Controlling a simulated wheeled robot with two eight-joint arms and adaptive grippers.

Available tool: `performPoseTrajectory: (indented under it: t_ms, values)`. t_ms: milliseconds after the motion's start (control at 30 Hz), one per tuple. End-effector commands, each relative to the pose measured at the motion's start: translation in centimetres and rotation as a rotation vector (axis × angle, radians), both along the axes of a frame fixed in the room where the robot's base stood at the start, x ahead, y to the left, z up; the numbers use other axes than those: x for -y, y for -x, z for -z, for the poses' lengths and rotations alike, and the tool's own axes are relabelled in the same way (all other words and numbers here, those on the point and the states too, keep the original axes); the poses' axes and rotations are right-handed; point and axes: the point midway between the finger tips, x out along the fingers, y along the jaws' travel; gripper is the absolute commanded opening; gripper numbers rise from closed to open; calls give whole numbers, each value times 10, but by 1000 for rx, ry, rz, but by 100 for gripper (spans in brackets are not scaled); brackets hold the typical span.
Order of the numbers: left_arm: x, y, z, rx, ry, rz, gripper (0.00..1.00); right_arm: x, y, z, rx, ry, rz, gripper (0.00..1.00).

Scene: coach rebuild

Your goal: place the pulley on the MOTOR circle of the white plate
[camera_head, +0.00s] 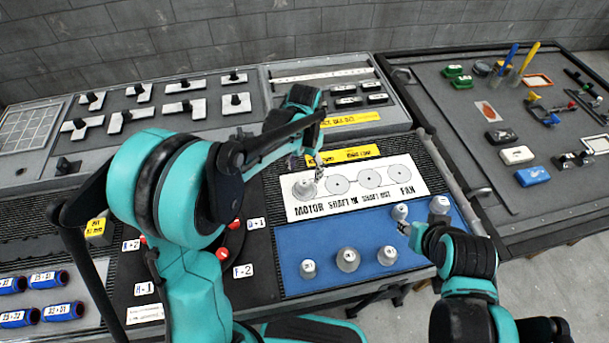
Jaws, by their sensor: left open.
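The white plate (420,178) has a row of printed circles labelled MOTOR, two SHAFT positions and FAN. A grey pulley (304,188) stands upright on the MOTOR circle at the plate's left end. The other circles are bare. My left gripper (317,168) is open, just above and to the right of that pulley; I cannot tell whether a finger touches it. My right gripper (406,228) is over the blue mat (330,236), close to a small pulley (400,211); its fingers are too small to read.
Several more pulleys stand on the blue mat, including one in the middle (347,259) and one at right (439,204). A yellow label strip (345,154) lies behind the plate. A dark tray (470,150) with tools and blocks is at right. Red knobs (222,255) are at left.

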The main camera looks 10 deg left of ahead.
Motion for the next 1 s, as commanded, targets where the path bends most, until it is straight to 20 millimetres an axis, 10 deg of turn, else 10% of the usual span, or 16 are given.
performPoseTrajectory:
  t_ms: [467, 733, 1000]
  values:
    - [-8, 15, -64, 47, 7, -30, 66, 0, 0, -15, 0, 0, 0, 40]
    - [-40, 87, -107, 279, 47, -179, 66, 0, 0, -14, 0, 0, 0, 40]
    - [-64, 154, -108, 513, 96, -320, 66, 0, 0, -14, 0, 0, 0, 40]
